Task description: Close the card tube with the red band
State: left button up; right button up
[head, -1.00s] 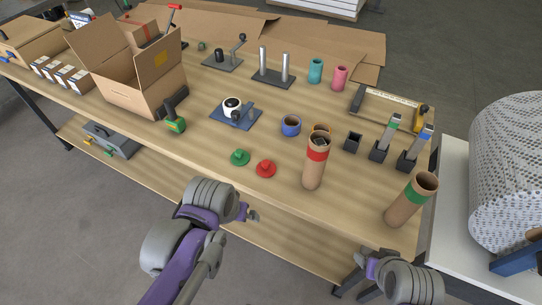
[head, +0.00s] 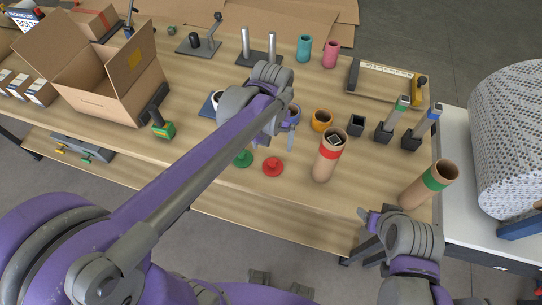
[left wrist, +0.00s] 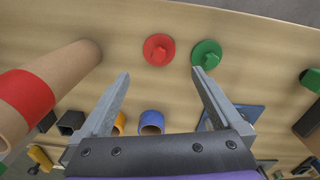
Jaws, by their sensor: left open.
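The card tube with the red band (head: 323,169) stands upright on the table, its top open with something grey and dark inside. It also shows at the left of the left wrist view (left wrist: 70,68). A red cap (head: 272,167) with a knob lies on the table left of the tube; a green cap (head: 242,158) lies beside it. My left gripper (head: 281,138) is above the table near the caps, pointing down. In the left wrist view its fingers (left wrist: 160,73) are apart and empty, the red cap (left wrist: 159,49) just beyond the tips. My right gripper (head: 366,214) hangs by the front edge; its jaws are unclear.
A green-banded tube (head: 417,191) stands open near the right corner. Blue and orange rings (head: 321,121), a small black holder (head: 356,125) and two tool stands are behind the red-banded tube. An open carton (head: 105,98) is at left. The table front is clear.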

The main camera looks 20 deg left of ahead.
aim_at(273, 161)
pick_arm(q)
jog(key=shift+w+d, duration=0.1)
jog(key=shift+w, duration=0.05)
notch_tip(273, 161, down, 6)
jog(key=shift+r, duration=0.25)
dwell(0.4)
jog(key=shift+f, duration=0.15)
notch_tip(273, 161, down, 5)
dwell(0.3)
